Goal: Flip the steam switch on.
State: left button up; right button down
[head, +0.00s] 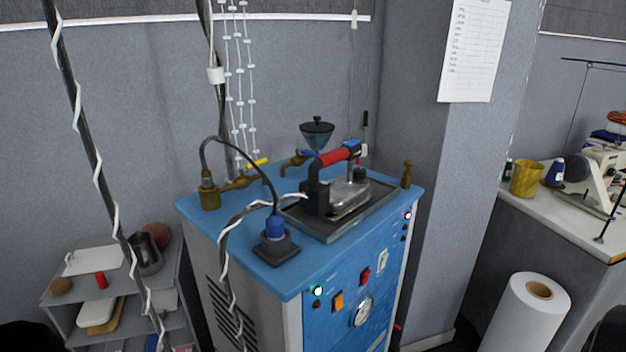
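A blue steam boiler (289,270) stands in the middle of the head view, with a steam iron (340,190) on its dark tray. Its front panel carries an orange rocker switch (338,300), a red switch (365,275) and a white switch plate (383,258). A round gauge (362,312) sits below the switches. I cannot read any label that marks the steam switch, nor tell the switch positions. Neither gripper shows; dark shapes at both bottom corners are cut off and unclear.
A grey shelf (60,290) with small items stands at the left. A white roll (528,315) stands upright at the right, below a table (560,225) with a sewing machine (600,165). Wrapped cables hang at the left and cross the boiler's side. The panel front looks unobstructed.

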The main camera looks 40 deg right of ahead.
aim_at(353, 142)
jog(key=k+z, duration=0.1)
jog(key=z, duration=1.2)
